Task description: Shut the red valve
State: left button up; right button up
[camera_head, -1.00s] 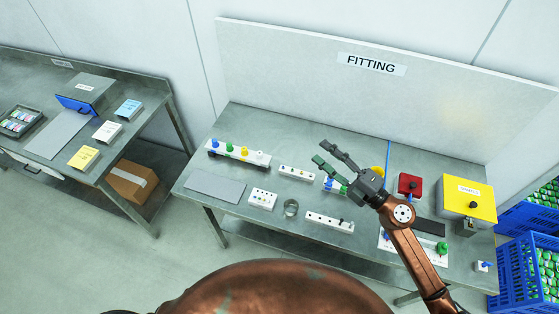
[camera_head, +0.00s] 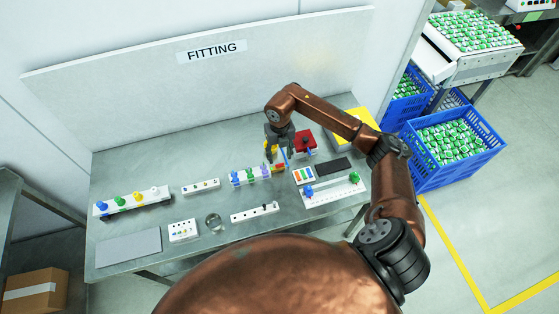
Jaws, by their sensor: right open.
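A red block with a dark knob on top (camera_head: 306,142) stands toward the back right of the steel table. It is the one clearly red fitting I can make out, and I cannot tell whether it is the valve. My right gripper (camera_head: 279,153) hangs fingers down just left of it, apart from it, near a yellow part and a blue upright rod. Its jaws are open, with the fingertips partly hidden. Just in front is a white strip with blue, green, purple and orange parts (camera_head: 257,174). My left gripper is out of view.
A white rail with coloured knobs (camera_head: 132,201) and a grey plate (camera_head: 129,248) lie at the left. A white board with blue and green knobs (camera_head: 335,190) sits at the right. A yellow box (camera_head: 367,122) is partly behind my right arm. Blue crates (camera_head: 455,150) stand beyond the table.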

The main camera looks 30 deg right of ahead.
aim_at(280, 165)
jog(key=shift+f, duration=2.35)
jog(key=c, duration=1.1)
